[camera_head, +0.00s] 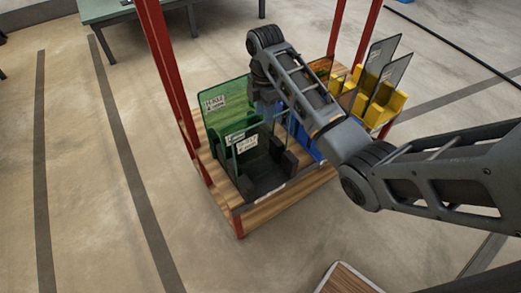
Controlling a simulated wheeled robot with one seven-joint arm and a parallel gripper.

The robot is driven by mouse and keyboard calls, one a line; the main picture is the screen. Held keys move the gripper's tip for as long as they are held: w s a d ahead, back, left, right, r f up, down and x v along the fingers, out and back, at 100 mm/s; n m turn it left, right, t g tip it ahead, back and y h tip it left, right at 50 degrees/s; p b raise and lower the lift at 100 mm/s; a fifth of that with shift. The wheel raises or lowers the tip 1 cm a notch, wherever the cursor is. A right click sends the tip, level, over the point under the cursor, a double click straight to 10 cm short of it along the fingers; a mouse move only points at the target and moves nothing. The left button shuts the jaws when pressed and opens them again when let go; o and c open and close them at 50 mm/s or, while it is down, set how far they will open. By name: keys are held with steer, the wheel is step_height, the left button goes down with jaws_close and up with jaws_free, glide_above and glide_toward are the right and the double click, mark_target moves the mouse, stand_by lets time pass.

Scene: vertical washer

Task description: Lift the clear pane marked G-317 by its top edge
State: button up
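A large green-tinted pane (222,108) stands upright in a dark green rack (262,160) at the left of the stand. It has a white label, too small to read surely. Smaller panes with white labels stand in front of it, one of them a clear pane (248,141). I cannot read which label says G-317. My gripper (264,112) points down just right of the green pane, close to the panes in this rack. Its fingertips are too small and dark to tell if they are open or touching glass.
The racks stand on a wooden platform (270,207) with red posts (168,80). A yellow rack (391,104) with grey panes (396,72) is at the right; a blue rack (306,140) is partly hidden by my arm. A green table (125,10) stands behind. Floor at left is clear.

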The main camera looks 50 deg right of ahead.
steer(key=f, duration=0.6)
steer(key=shift+a+p, duration=0.3)
steer(key=shift+c, duration=0.2)
steer(key=shift+r, duration=0.1)
jaws_close()
steer(key=shift+r, duration=0.1)
stand_by(0.7)
